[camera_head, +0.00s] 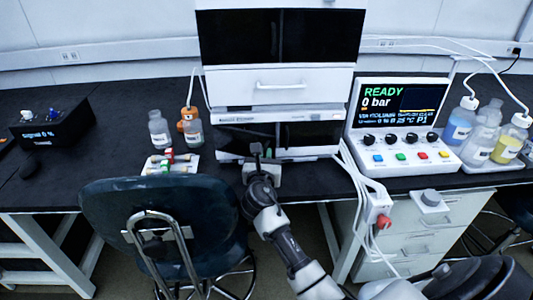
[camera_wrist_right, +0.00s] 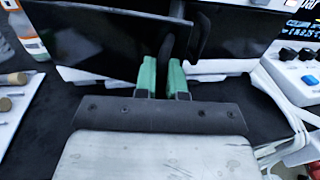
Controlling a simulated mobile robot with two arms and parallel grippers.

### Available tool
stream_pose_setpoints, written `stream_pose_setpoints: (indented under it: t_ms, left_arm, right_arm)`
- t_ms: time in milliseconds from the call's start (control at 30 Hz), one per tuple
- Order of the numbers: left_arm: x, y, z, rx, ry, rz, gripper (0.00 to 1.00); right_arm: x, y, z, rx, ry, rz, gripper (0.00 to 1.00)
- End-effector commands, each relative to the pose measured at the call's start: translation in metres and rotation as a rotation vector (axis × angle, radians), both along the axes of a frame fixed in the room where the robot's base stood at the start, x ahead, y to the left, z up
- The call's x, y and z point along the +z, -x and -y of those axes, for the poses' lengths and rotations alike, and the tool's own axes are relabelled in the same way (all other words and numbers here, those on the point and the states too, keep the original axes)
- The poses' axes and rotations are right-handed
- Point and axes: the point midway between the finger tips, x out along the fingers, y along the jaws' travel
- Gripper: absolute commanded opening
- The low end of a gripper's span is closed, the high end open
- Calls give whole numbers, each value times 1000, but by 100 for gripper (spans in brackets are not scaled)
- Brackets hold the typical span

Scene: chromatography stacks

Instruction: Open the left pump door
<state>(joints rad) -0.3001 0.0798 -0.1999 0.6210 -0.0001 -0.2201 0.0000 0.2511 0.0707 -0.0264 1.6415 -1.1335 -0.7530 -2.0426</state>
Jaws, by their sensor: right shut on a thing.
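The left pump door (camera_wrist_right: 110,40) is a glossy black panel on the lower unit of the white stack. It fills the upper left of the right wrist view and also shows low in the head view (camera_head: 233,143). Its dark upright handle (camera_wrist_right: 167,47) stands between the green fingers of my right gripper (camera_wrist_right: 163,80), which is shut on it. The panel sits out of line with the right door (camera_wrist_right: 230,38), seemingly a little ajar. In the head view my right gripper (camera_head: 257,157) is at the unit's front and hides part of it. My left gripper is not in view.
A blue chair (camera_head: 165,215) stands in front of the bench at left. Bottles (camera_head: 159,130) and a small white rack (camera_head: 170,162) are left of the stack. The control panel (camera_head: 400,125) and white tubes (camera_head: 352,160) are close on the right.

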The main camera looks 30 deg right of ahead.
Motion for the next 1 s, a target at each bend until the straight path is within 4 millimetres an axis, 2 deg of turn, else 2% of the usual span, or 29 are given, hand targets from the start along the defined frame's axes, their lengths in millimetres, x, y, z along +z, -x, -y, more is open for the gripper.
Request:
stream_pose_setpoints:
  t_ms: [33, 100, 333, 367, 400, 500, 533, 833, 1000]
  left_arm:
    - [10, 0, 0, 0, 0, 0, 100]
    - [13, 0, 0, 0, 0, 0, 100]
    - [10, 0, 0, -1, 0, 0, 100]
    - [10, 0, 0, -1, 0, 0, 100]
    - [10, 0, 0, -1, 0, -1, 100]
    - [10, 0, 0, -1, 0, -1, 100]
    - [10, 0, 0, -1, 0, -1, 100]
    - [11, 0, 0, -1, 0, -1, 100]
    - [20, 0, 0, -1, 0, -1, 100]
  right_arm:
    - [3, 3, -8, 4, -1, -5, 0]
    - [2, 6, -14, 4, -1, -4, 0]
    - [0, 6, -14, 3, 0, -1, 0]
    - [0, 6, -14, 3, 0, -1, 12]
    - [0, 6, -14, 2, 0, -1, 18]
    - [0, 6, -14, 2, 0, -1, 33]
    - [0, 6, -14, 2, 0, -1, 34]
    - [3, 6, -14, 2, -1, 1, 34]
    - [25, 6, -14, 2, -1, 2, 34]
